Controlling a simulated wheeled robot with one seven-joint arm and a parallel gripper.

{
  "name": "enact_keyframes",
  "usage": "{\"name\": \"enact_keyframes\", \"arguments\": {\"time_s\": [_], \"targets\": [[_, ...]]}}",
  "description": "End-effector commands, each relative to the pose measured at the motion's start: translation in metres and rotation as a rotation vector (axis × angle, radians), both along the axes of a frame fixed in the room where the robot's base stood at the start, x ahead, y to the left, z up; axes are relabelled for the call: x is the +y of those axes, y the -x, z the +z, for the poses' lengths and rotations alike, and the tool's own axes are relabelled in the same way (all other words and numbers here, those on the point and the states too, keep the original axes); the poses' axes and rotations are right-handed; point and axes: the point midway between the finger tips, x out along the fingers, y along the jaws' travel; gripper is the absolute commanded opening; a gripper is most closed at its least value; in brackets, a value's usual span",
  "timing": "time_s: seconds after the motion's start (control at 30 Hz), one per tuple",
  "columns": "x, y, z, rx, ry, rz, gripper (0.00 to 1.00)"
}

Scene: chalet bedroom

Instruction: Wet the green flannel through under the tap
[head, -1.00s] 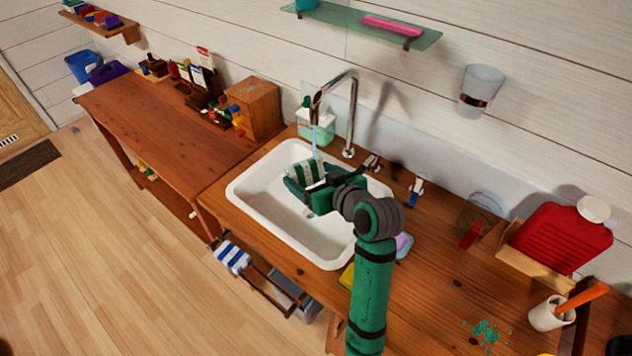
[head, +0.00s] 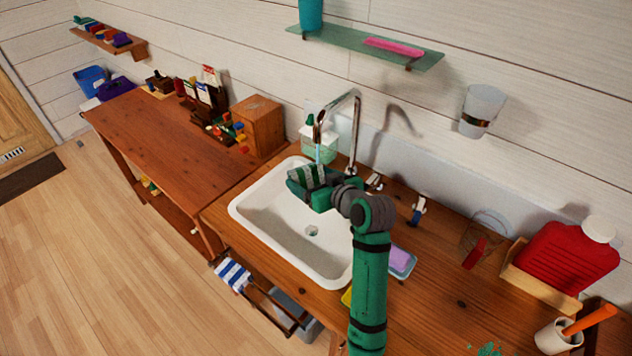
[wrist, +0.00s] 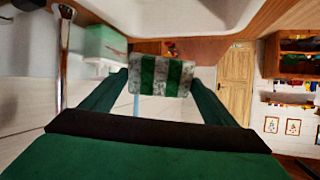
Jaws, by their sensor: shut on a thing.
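The green and white striped flannel (head: 312,174) is in my gripper (head: 310,183), above the back of the white sink (head: 262,212). In the wrist view the flannel (wrist: 162,76) sits between the two green fingers, with grey mottled patches on its white stripes. The chrome tap (head: 354,125) arches over the sink. A thin bluish stream of water (head: 319,152) falls from its spout to the flannel. The tap's pipe also shows upside down in the wrist view (wrist: 64,60). How far the cloth is soaked cannot be seen.
A soap bottle (head: 316,147) stands close behind the spout. A glass shelf (head: 365,42) hangs above. A lilac soap (head: 400,259) lies right of the sink, and a red bottle (head: 563,248) stands farther right. The sink's front is empty.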

Motion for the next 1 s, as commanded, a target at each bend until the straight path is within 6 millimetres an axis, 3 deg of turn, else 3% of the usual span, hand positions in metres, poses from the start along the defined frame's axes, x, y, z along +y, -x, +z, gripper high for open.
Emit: {"name": "enact_keyframes", "arguments": {"time_s": [1.0], "targets": [[-0.012,-0.002,0.000,0.000,0.000,0.000,0.63]]}}
